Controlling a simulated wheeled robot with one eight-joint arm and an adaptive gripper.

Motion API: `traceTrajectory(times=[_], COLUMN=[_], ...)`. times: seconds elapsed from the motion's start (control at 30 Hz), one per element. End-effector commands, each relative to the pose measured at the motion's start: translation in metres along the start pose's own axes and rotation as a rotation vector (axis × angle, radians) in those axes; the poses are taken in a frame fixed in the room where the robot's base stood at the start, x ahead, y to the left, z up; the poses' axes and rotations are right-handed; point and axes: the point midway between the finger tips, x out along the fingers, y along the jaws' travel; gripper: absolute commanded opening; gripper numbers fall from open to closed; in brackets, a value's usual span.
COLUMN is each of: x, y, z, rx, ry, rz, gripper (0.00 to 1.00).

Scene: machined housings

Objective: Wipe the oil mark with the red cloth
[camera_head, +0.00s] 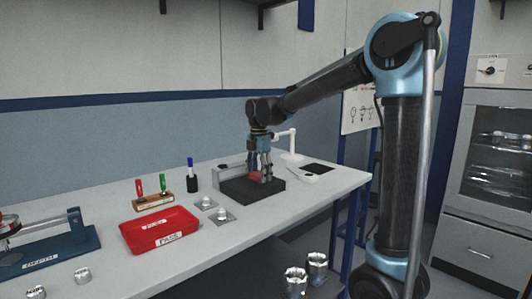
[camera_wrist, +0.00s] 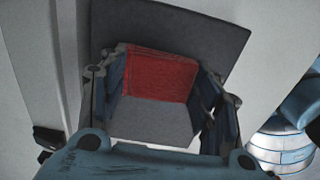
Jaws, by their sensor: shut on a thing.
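My gripper (camera_head: 262,179) points down over a dark flat block (camera_head: 235,190) on the workbench. It is shut on the red cloth (camera_head: 254,177), which sits low between the fingers, close to the block's top. I cannot tell whether the cloth touches the block. In the wrist view the cloth (camera_wrist: 160,76) shows as a red patch between the two fingers, with the dark block (camera_wrist: 205,32) behind it. I cannot make out an oil mark; the gripper and cloth may hide it.
A red tray (camera_head: 160,240), a marker holder (camera_head: 192,183), small metal parts on plates (camera_head: 222,214) and a wooden stand (camera_head: 153,203) stand left of the block.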

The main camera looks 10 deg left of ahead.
Motion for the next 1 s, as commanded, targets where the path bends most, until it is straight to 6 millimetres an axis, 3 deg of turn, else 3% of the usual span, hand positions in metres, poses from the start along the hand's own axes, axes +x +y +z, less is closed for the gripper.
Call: traceTrajectory(times=[0.27,0.37,1.0], x=[-0.004,-0.026,-0.080], y=[-0.006,-0.008,-0.009], z=[0.009,0.011,0.013], rx=[-0.002,0.001,0.005], ry=[0.000,0.000,0.000], rz=[0.000,0.000,0.000], gripper=[0.28,0.28,0.28])
